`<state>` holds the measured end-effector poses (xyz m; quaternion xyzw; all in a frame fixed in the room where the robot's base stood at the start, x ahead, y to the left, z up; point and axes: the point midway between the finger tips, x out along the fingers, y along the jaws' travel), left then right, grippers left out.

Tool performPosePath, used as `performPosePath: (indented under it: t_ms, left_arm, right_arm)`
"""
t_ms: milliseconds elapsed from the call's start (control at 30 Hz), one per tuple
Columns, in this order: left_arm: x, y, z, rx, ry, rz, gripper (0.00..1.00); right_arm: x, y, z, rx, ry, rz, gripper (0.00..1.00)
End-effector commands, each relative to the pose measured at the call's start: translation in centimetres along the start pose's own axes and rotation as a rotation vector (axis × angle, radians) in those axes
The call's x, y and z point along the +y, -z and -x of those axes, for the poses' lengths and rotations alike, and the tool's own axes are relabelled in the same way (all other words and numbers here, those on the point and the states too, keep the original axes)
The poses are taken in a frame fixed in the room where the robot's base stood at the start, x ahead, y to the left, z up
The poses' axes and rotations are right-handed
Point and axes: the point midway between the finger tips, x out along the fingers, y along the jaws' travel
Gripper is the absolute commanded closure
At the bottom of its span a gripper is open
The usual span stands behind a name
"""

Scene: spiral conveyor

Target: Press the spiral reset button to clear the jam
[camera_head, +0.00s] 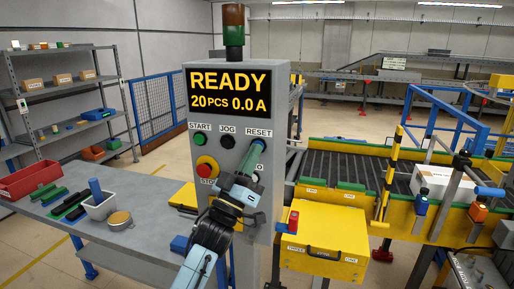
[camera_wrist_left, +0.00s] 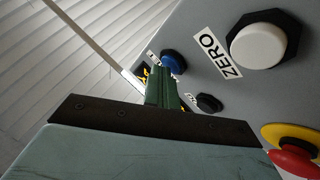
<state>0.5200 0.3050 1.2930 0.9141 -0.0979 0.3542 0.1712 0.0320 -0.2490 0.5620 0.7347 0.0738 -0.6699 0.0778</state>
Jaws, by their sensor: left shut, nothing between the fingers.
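The grey control panel (camera_head: 225,130) stands upright, with a display reading READY, 20 PCS, 0.0 A. In the left wrist view the blue button (camera_wrist_left: 172,62) sits just beyond the green fingertips (camera_wrist_left: 162,77). The left fingers are shut together with nothing between them. They point at the button; I cannot tell whether they touch it. My right gripper does not show.
Close by on the panel are the green START button (camera_head: 200,140), the black JOG button (camera_head: 227,141), the red stop button (camera_head: 205,168) and the white ZERO button (camera_wrist_left: 258,46). A workbench (camera_head: 150,214) stands left, a conveyor (camera_head: 350,167) with a white box (camera_head: 436,183) right.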

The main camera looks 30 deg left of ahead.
Motion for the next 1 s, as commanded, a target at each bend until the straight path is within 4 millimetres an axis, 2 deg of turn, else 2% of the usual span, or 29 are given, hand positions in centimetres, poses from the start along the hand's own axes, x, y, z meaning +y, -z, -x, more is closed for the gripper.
performPosePath:
  t_ms: [1000]
  left_arm:
    - [1.3,1.3,1.8,-0.002,0.001,0.001,1.00]
  right_arm:
    - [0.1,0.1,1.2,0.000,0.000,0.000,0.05]
